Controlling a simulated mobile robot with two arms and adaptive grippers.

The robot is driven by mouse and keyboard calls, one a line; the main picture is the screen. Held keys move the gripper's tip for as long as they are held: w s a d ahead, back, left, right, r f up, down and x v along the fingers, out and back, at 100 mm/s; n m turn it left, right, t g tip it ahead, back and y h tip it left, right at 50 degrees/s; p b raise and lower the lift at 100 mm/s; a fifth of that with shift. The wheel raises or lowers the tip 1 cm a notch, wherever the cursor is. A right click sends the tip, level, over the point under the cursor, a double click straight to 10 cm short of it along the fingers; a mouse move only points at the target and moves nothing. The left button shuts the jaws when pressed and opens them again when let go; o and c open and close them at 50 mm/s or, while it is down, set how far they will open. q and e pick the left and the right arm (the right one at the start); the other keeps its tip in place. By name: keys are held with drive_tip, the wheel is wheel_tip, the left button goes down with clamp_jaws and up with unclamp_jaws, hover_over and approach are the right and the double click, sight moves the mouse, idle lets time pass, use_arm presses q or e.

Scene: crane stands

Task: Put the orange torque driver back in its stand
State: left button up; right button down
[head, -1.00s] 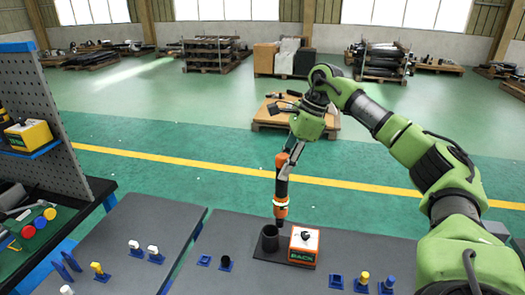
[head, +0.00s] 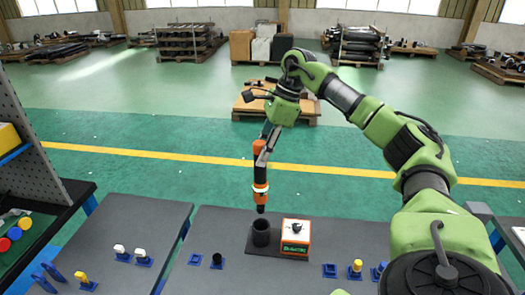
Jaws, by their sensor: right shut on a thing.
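The orange torque driver (head: 260,184) is upright in the head view, its black tip pointing down. My right gripper (head: 262,155) is shut on its upper part. The driver's tip is right at the mouth of the black cylindrical stand (head: 261,233); I cannot tell whether it is inside the rim or just above or behind it. The stand is on a dark base plate with an orange-and-white box (head: 296,234) beside it. My left gripper is not in view.
A second grey table (head: 135,222) is at the left, near a perforated panel (head: 30,150). Pallets are far behind.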

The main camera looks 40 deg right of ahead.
drive_tip(key=shift+f+b, duration=0.4)
drive_tip(key=shift+f, duration=0.65)
drive_tip(key=shift+f+b, duration=1.1)
drive_tip(key=shift+f, duration=0.5)
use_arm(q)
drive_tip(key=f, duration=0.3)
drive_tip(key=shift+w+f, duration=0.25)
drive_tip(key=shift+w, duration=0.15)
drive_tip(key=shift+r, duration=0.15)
use_arm(e)
drive_tip(key=shift+f, duration=0.15)
